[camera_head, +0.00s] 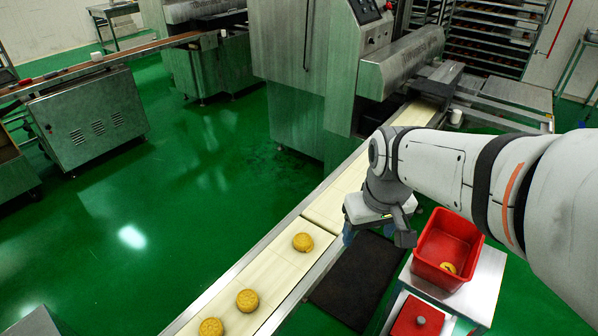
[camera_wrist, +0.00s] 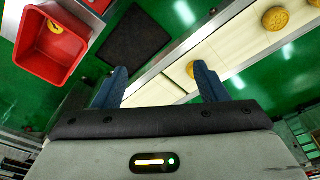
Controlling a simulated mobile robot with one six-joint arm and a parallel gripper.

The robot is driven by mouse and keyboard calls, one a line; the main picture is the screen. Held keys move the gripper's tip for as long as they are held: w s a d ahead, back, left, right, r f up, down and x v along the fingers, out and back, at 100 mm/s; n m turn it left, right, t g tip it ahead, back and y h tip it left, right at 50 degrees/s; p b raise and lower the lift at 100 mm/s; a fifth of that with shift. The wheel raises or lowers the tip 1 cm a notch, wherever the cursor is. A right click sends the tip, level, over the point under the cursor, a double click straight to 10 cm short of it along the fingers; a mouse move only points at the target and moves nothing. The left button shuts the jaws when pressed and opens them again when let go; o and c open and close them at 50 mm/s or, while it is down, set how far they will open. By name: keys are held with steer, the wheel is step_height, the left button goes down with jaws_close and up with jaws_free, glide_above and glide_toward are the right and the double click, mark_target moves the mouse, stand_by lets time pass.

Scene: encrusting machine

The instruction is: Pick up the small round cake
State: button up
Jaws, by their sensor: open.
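Several round golden cakes lie on the pale conveyor belt (camera_head: 281,264) in the head view: one nearest my arm (camera_head: 303,242), one further down (camera_head: 247,300) and one at the bottom edge (camera_head: 211,327). My gripper (camera_wrist: 160,76) is open and empty, its two blue fingers apart in the wrist view. It hangs above the right side of the belt, beyond the nearest cake. In the wrist view one cake (camera_wrist: 190,70) shows beside the right finger, partly hidden by it; a larger-looking one (camera_wrist: 277,18) lies further right.
The bin stands on a white stand (camera_head: 488,285) right of the belt, with a red lidded box (camera_head: 418,318) lower down. A dark mat (camera_head: 357,280) lies on the green floor between. A steel machine (camera_head: 308,70) stands over the belt's far end.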

steer(key=shift+o, duration=0.2)
steer(key=w+a+f+n+g+b, duration=0.1)
steer(key=w+a+f+n, duration=0.3)
steer(key=w, duration=0.5)
steer(key=shift+a+f, duration=0.5)
steer(key=shift+a, duration=0.75)
steer(key=n+g, duration=0.1)
steer(key=n, duration=0.2)
glide_above(303, 238)
steer(key=f, duration=0.5)
steer(key=shift+w+a+f+b, duration=0.1)
steer(key=shift+a+f+b, duration=0.15)
steer(key=shift+a+b, duration=0.1)
steer(key=shift+w+a+f, duration=0.15)
steer(key=shift+a+f, duration=0.05)
steer(key=shift+f, duration=0.1)
steer(key=f, duration=0.5)
steer(key=d+f, duration=0.1)
steer(key=f, duration=0.1)
steer(key=shift+s+f, duration=0.35)
steer(key=c, duration=1.1)
